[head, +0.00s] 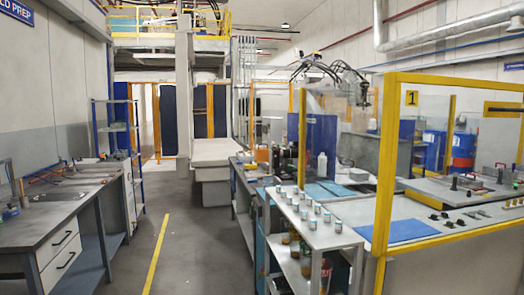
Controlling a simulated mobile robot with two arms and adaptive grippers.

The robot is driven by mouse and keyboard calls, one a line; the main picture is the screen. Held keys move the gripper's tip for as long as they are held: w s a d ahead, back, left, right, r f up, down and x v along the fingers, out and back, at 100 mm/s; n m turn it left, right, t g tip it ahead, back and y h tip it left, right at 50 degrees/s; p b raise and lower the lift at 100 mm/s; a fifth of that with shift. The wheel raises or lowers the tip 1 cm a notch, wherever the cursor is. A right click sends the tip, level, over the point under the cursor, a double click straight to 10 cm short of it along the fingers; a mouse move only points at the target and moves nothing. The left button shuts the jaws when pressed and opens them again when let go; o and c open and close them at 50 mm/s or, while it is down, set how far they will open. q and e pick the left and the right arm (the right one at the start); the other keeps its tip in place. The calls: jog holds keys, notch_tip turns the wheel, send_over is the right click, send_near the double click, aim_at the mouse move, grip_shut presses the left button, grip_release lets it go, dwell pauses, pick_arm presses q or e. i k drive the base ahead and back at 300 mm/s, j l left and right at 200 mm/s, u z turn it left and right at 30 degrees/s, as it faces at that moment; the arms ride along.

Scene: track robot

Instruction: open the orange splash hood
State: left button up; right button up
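No orange splash hood can be made out for certain. A small orange item (262,154) stands on the far end of the middle bench, too small to tell what it is. A yellow frame with clear panels (420,90), marked with a 1, encloses the work station on the right. Whether it has a hood or a moving part cannot be told. Neither of my grippers is in view.
A grey bench with drawers (60,215) runs along the left. A shelf cart with small jars (325,238) stands at the front middle. A blue mat (398,231) lies on the right counter. The grey floor aisle (185,240) with a yellow line is clear.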

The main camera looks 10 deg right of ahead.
aim_at(264, 155)
jog(key=i, duration=3.35)
